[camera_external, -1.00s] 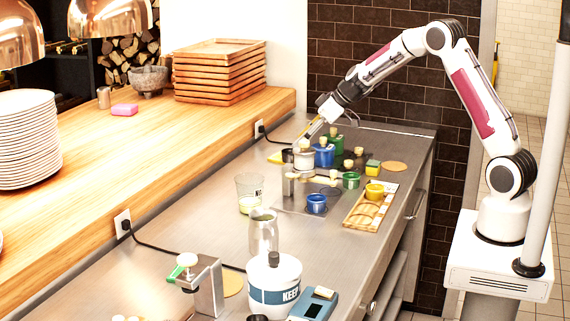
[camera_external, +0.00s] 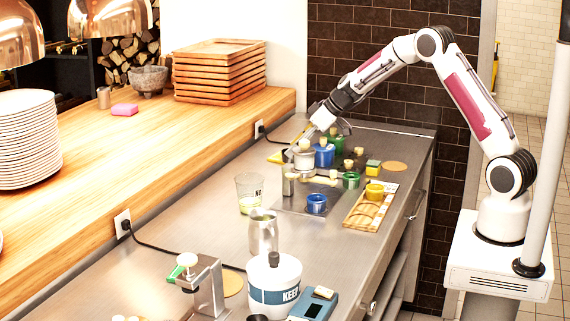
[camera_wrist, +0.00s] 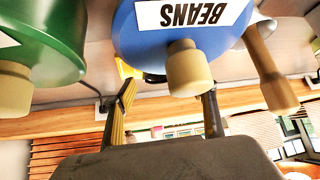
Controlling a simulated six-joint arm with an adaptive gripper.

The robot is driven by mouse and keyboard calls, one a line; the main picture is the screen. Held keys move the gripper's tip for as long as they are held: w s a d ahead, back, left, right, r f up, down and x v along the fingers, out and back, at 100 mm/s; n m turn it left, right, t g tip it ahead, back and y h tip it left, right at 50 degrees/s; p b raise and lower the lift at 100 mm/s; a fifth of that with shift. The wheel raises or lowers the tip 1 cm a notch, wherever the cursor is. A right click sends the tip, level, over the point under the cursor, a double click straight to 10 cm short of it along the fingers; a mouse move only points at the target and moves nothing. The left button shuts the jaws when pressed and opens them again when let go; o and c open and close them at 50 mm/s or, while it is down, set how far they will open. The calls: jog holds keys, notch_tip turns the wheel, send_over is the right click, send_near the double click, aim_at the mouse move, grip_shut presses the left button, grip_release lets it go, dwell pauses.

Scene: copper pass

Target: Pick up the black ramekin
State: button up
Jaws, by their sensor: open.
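I cannot make out the black ramekin for certain. A small dark round thing (camera_external: 257,317) is cut off by the bottom edge of the external view, and I cannot tell if it is a ramekin. My gripper (camera_external: 296,146) is at the far end of the steel counter, beside a group of lidded pots. In the wrist view my gripper (camera_wrist: 165,103) has its two fingers spread apart with nothing seen held between them. A blue pot labelled BEANS (camera_wrist: 190,28) with a wooden knob fills the view above the fingers.
A green pot (camera_wrist: 45,40) is left of the blue pot in the wrist view. In the external view a grey pot (camera_external: 303,160), blue cup (camera_external: 316,205), green cup (camera_external: 351,181) and wooden tray (camera_external: 360,214) crowd the counter. Bare steel (camera_external: 205,208) lies nearer the wooden ledge.

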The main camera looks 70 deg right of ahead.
jog(key=shift+x, duration=1.55)
jog(key=shift+d, duration=0.1)
jog(key=c, duration=1.3)
jog(key=shift+c, duration=0.2)
jog(key=shift+r, duration=0.1)
notch_tip(320, 180, up, 10)
